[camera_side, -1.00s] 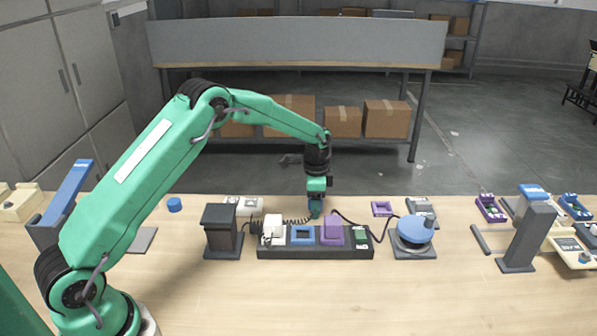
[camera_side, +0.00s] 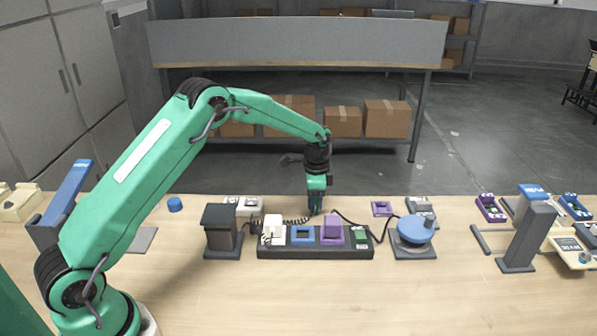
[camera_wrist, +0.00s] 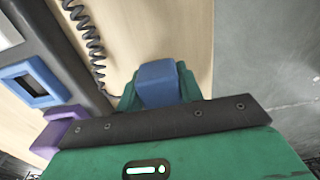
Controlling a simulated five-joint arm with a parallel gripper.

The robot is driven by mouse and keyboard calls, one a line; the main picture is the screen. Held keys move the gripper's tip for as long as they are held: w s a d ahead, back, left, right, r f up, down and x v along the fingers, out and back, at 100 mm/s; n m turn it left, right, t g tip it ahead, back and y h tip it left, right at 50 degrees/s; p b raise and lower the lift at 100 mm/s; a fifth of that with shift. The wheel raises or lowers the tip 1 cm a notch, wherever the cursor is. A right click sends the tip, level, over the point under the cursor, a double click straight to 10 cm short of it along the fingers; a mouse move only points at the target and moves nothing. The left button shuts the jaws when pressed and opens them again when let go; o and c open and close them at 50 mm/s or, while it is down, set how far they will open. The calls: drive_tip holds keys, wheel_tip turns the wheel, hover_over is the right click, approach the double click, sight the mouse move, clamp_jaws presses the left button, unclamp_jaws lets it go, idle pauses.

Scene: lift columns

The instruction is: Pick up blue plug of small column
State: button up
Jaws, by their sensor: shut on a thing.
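The blue plug (camera_wrist: 157,84) is between the green fingers of my gripper (camera_wrist: 158,90) in the wrist view, and the fingers are shut on it. In the side view my gripper (camera_side: 315,207) points down just behind the dark switch strip (camera_side: 315,253). A bit of blue shows at its tip there, and the plug is mostly hidden. A dark short column (camera_side: 222,232) stands left of the strip, and a taller grey column (camera_side: 528,238) with a blue top stands at the right. I cannot tell which is the small column.
The strip carries white, blue, purple and green parts. A coiled black cable (camera_wrist: 92,45) runs close to my gripper. A blue round knob (camera_side: 414,230) on a grey base sits right of the strip. The table front is clear.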

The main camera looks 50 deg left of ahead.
drive_tip(key=shift+r, duration=0.7)
wheel_tip(320, 180, up, 2)
drive_tip(key=shift+w+r, duration=0.1)
drive_tip(key=shift+r, duration=0.1)
drive_tip(key=s+d+r, duration=0.5)
drive_tip(key=d+r, duration=0.2)
drive_tip(key=d, duration=0.3)
drive_tip(key=shift+s+d, duration=0.15)
drive_tip(key=shift+s, duration=0.15)
drive_tip(key=shift+r, duration=0.15)
drive_tip(key=shift+s+a, duration=1.4)
drive_tip(key=shift+s, duration=2)
drive_tip(key=shift+f, duration=2.9)
drive_tip(key=shift+f, duration=0.75)
